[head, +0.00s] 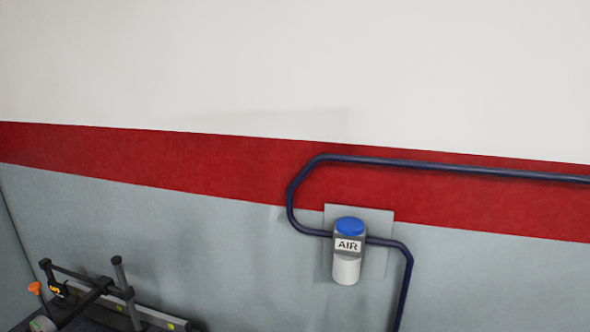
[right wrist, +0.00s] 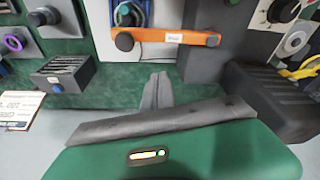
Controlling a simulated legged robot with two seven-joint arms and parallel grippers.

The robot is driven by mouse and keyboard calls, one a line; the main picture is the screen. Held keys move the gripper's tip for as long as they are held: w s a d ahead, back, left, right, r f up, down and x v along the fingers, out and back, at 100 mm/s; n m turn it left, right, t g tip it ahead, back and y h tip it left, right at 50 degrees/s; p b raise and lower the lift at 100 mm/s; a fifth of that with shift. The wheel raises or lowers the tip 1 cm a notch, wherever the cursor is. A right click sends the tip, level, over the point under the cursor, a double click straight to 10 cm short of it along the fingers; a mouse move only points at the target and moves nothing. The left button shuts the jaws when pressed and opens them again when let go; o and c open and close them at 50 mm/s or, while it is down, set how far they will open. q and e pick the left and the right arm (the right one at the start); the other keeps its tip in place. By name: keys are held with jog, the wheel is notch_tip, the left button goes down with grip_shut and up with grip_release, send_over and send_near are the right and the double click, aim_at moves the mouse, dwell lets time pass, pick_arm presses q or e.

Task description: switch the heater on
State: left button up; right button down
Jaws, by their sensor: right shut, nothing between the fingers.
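My right gripper (right wrist: 158,78) shows in the right wrist view, its two dark grey fingers together with nothing between them. It points towards a green surface (right wrist: 110,88) with devices around it. Neither gripper shows in the head view.
In the right wrist view, a grey box with a blue button (right wrist: 65,78) stands left and a black ribbed block (right wrist: 270,95) right. In the head view, a blue-capped AIR unit (head: 348,250) with a dark blue pipe is on the wall, and a black clamp frame (head: 95,290) is lower left.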

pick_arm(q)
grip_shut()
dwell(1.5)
